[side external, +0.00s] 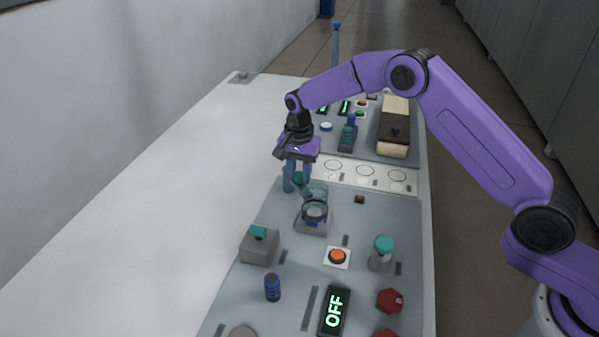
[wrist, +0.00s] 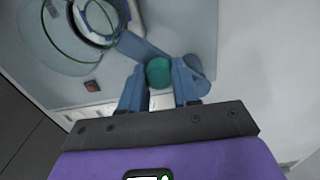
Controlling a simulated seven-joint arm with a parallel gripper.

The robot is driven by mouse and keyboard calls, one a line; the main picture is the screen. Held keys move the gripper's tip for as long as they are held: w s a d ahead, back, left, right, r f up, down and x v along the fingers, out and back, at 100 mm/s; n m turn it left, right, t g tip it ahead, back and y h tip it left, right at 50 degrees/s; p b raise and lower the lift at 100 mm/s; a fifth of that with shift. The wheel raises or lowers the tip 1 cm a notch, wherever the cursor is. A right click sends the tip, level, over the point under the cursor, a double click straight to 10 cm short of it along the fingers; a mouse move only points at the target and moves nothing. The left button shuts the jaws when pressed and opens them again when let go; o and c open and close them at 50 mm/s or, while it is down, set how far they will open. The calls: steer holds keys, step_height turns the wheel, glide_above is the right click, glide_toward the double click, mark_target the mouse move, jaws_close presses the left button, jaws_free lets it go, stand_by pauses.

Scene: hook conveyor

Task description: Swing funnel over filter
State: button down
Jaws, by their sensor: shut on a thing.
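My gripper (side external: 297,180) is shut on a teal knob (wrist: 158,73), with one blue finger on each side of it. The knob is on a blue swing arm (wrist: 143,50), which runs from a rounded blue end at the right to a clear round piece with a blue ring (wrist: 100,20) at the upper left, apparently the funnel. In the side view, the clear funnel (side external: 317,190) is right of my fingers, above or overlapping a dark-ringed glass (side external: 314,211) on a grey base (side external: 312,229). I cannot tell how well they line up. My fingers partly hide the arm.
A grey block with a teal top (side external: 259,247), an orange button (side external: 337,257), a teal-capped jar (side external: 382,254), a blue cylinder (side external: 272,288) and an OFF display (side external: 334,311) stand nearer the camera. A white strip with circles (side external: 365,171) lies behind. The white table at left is clear.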

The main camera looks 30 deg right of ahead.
mark_target(299, 173)
steer(key=shift+w+r, duration=0.1)
steer(key=c, duration=0.8)
jaws_free()
step_height(299, 173, up, 17)
steer(key=shift+r, duration=0.2)
